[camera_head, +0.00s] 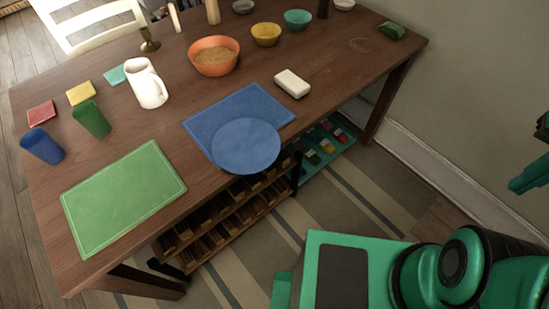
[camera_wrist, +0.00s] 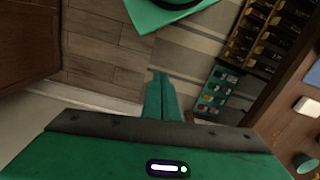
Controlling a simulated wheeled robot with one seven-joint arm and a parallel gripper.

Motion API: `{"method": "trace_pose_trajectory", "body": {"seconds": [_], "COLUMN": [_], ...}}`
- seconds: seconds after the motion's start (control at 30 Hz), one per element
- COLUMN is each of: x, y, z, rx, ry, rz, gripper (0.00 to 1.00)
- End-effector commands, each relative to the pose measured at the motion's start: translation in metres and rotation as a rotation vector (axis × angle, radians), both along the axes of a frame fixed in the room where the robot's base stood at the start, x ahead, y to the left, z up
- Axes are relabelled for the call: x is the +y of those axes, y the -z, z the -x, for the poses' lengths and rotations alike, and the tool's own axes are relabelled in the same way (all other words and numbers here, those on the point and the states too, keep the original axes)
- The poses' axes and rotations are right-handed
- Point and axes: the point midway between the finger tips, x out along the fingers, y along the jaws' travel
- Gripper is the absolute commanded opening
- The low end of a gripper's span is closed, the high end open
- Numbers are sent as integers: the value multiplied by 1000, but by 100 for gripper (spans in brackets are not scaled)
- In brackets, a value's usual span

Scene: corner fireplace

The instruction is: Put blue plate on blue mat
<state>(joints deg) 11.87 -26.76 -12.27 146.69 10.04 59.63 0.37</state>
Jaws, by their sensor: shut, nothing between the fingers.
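The blue plate (camera_head: 245,146) lies partly over the front part of the blue mat (camera_head: 208,118), near the table's front edge. Part of the plate reaches past the mat toward the table edge. The plate covers the mat's front corner. My gripper (camera_wrist: 160,78) shows in the wrist view with its green fingers together and nothing between them. It also shows at the right edge of the head view (camera_head: 528,178), away from the table and far from the plate.
The wooden table (camera_head: 180,185) holds a green mat (camera_head: 122,198), white pitcher (camera_head: 147,84), orange bowl (camera_head: 214,55), white soap-like block (camera_head: 292,83), and blue and green cups. A shelf rack (camera_head: 225,215) stands below. A wall runs along the right; striped rug (camera_head: 335,205) lies in front.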

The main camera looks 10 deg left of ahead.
Motion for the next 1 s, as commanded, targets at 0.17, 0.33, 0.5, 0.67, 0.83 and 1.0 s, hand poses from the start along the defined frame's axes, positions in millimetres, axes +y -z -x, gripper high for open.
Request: {"method": "trace_pose_trajectory", "body": {"seconds": [0.17,0.33,0.5,0.67,0.83,1.0], "x": [2,22,76,145,235,329], "y": [-5,-4,2,12,28,48], "z": [8,-22,-72,-106,-119,-103], "rx": [-12,-7,-3,-9,-17,-23], "ry": [-17,-146,-386,-617,-868,-1113], "rz": [3,22,46,65,65,46], "gripper": [0,0,0,0,0,0]}}
